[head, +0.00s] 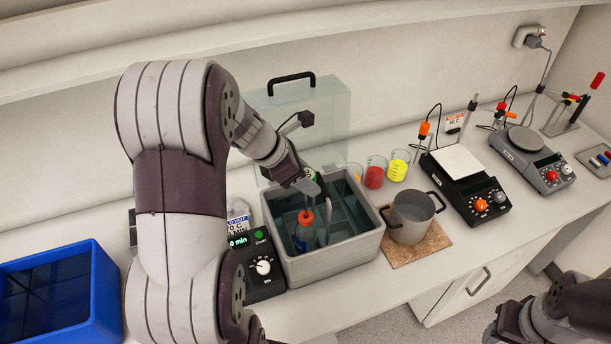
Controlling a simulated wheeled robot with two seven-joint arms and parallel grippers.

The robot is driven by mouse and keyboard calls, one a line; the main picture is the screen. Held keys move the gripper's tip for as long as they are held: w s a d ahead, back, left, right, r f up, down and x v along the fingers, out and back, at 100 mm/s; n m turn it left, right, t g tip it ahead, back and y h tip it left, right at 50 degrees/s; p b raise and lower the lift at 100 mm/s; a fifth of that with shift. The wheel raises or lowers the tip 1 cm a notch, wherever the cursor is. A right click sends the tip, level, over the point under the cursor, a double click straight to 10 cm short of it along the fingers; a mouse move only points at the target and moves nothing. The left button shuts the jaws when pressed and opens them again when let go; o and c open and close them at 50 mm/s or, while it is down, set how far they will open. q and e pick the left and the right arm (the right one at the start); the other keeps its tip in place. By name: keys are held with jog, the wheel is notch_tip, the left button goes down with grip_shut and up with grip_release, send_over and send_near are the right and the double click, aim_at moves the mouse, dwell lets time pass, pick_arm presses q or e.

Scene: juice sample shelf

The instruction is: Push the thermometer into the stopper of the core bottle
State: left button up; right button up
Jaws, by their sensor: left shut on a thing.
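My left gripper (309,183) is over the grey water bath (335,266), with its fingers low inside the rim. It is shut on a thin thing that I take for the thermometer, mostly hidden by the fingers. A bit of green shows beside the fingers. A bottle with an orange stopper (306,217) stands in the bath, in front of and below the fingers. I cannot tell whether the held thing touches a stopper.
A clear lid (300,112) with a black handle stands behind the bath. A metal pot (411,220) on a cork mat and beakers of red (375,174) and yellow (397,168) liquid are to its right. A control box (262,270) and a blue crate (104,290) are to its left.

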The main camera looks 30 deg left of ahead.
aim_at(306, 199)
pick_arm(q)
jog(key=shift+f+b, duration=1.35)
jog(key=shift+f, duration=0.2)
jog(key=shift+w+a, duration=0.1)
jog(key=shift+f, duration=0.1)
jog(key=shift+f+b, duration=3.45)
jog(key=shift+f, duration=0.35)
dwell(0.5)
jog(key=o, duration=1.3)
